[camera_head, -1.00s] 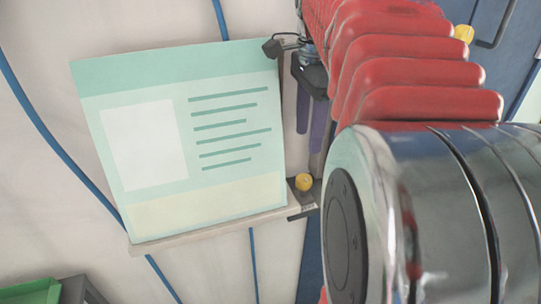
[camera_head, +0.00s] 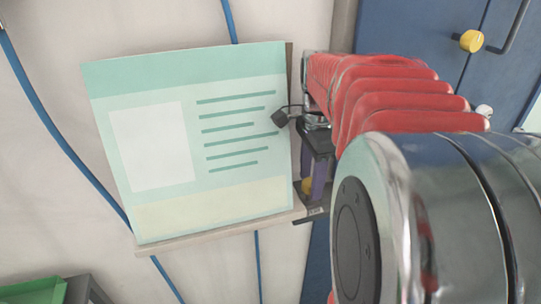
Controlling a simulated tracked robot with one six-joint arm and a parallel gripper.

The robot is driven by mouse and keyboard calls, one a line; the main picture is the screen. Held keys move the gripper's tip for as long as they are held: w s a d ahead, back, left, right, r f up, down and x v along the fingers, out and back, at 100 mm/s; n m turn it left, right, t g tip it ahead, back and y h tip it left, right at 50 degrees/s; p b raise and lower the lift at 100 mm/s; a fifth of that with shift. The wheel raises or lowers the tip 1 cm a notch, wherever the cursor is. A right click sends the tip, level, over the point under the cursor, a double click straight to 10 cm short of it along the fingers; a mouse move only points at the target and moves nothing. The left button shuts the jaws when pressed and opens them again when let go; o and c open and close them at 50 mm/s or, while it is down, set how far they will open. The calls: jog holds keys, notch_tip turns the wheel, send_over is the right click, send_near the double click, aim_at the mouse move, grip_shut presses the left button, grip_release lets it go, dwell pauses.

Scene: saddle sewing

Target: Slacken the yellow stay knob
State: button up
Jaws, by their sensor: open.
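A yellow knob (camera_head: 308,186) is at the lower right corner of a pale green printed board (camera_head: 200,140), on a dark bracket (camera_head: 308,217) at the end of the board's ledge. Only a sliver of this knob shows, because my gripper covers most of it. My gripper (camera_head: 317,188) is open, its purple-padded fingers pointing down at the knob. Whether the fingers touch it or stand on both sides of it cannot be told. Another yellow knob (camera_head: 471,41) sits on a blue cabinet at the upper right, away from my gripper.
The blue cabinet (camera_head: 405,40) has a dark bar handle (camera_head: 515,28) beside its yellow knob. Blue cords (camera_head: 60,135) run down the pale wall behind the board. A green bin (camera_head: 32,291) stands at the lower left. My red-sleeved arm hides much of the right side.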

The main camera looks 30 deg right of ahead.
jog(key=shift+c, duration=0.7)
jog(key=c, duration=0.9)
jog(key=shift+n, duration=0.3)
jog(key=n, duration=0.3)
jog(key=shift+n, duration=2.7)
jog(key=o, duration=1)
